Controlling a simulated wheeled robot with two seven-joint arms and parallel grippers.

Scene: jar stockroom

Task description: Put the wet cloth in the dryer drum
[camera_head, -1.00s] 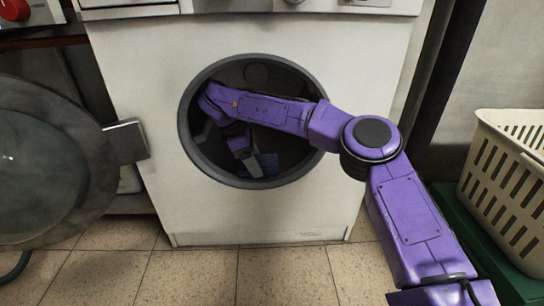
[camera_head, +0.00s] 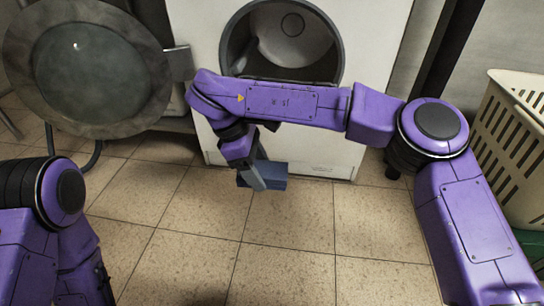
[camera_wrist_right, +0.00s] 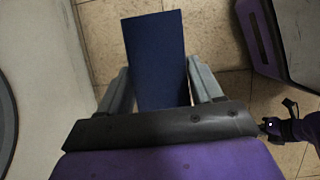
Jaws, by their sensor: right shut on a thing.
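The cloth (camera_head: 275,175) is a dark blue, flat, rectangular piece. My right gripper (camera_head: 262,178) is shut on it and holds it in front of the dryer, outside and below the drum opening. In the right wrist view the cloth (camera_wrist_right: 155,45) sticks out between the two grey fingers of my right gripper (camera_wrist_right: 158,75). The dryer drum (camera_head: 290,40) is open at the top of the head view. Its visible inside is bare, and my right arm hides its lower edge. My left arm shows at the lower left, but its gripper is out of view.
The round dryer door (camera_head: 85,65) stands open to the left. The white dryer front (camera_head: 385,40) rises behind my right arm. A cream laundry basket (camera_head: 515,130) stands at the right. The tiled floor (camera_head: 290,225) in front is clear.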

